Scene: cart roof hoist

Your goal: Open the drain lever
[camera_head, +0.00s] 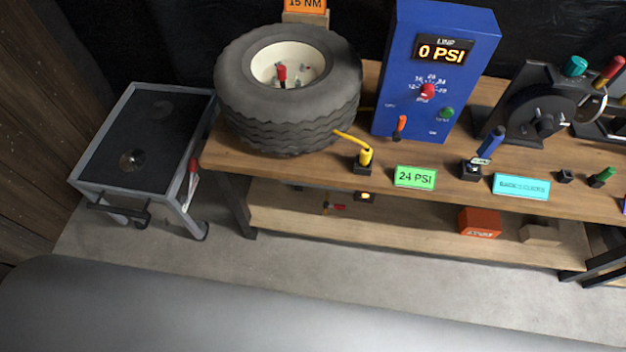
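No lever here carries a readable drain label, so I cannot tell which is the drain lever. A blue box (466,22) on the bench shows 0 PSI and has a small orange lever (401,124), tilted slightly, on its lower left front. A red knob (427,91) and a green knob (447,113) sit near it. A yellow-handled fitting (364,157) stands at the bench's front edge, beside a tyre (270,112). A blue-handled lever (490,144) leans to the right of a green 24 PSI sign (415,177). Neither gripper is in view.
A grey cart (84,187) with a black top and a red handle (193,170) stands left of the wooden bench (330,171). A dark wheel device (520,115) is at right. An orange box (480,222) sits on the lower shelf. The floor (330,263) in front is clear.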

